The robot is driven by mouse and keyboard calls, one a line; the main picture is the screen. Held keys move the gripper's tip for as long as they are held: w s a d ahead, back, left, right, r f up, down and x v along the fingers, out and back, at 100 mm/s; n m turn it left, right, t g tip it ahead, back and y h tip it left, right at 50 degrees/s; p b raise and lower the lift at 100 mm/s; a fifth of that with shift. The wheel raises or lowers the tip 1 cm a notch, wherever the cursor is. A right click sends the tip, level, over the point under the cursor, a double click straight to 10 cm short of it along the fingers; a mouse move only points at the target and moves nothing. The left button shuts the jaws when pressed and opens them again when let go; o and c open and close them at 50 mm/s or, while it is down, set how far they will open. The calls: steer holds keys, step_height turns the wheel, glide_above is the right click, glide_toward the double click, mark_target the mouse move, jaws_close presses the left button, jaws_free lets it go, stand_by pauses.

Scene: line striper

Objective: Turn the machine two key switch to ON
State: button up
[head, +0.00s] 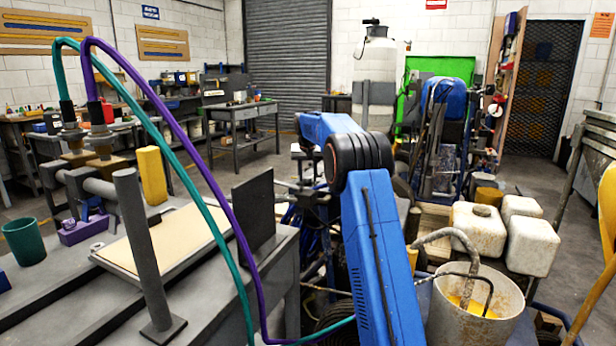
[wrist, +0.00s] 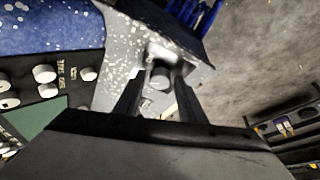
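In the wrist view, my gripper (wrist: 162,72) has its two dark fingers apart. A small dark round part (wrist: 160,80) shows between them, against a grey, white-speckled metal plate (wrist: 118,62). It may be the key switch, but no marking on it can be read. No contact with the fingers can be made out. A black control panel (wrist: 20,83) with several white knobs lies left of the fingers, with a green panel (wrist: 42,118) below it. In the head view, my blue arm reaches away down the middle; my gripper and the switch do not show there.
A grey bench (head: 205,300) with teal and purple hoses stands at left. A bucket (head: 470,312) of yellow paint and several white containers (head: 478,224) sit right of my arm. A blue machine (head: 448,95) stands behind. Open floor shows at the back.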

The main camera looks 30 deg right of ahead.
steer(key=c, duration=0.7)
steer(key=shift+o, duration=0.2)
steer(key=m, duration=0.2)
steer(key=m+g+h, duration=0.1)
steer(key=m, duration=0.2)
steer(key=shift+w+a+m+g+h, duration=0.25)
steer(key=shift+m+g+h, duration=0.05)
steer(key=shift+m+h, duration=0.1)
steer(key=m, duration=0.2)
steer(key=m+g, duration=0.1)
steer(key=m, duration=0.1)
steer(key=m+g, duration=0.1)
steer(key=m, duration=0.1)
steer(key=shift+w+h, duration=0.25)
steer(key=shift+h, duration=0.05)
steer(key=o, duration=1.1)
steer(key=shift+c, duration=0.2)
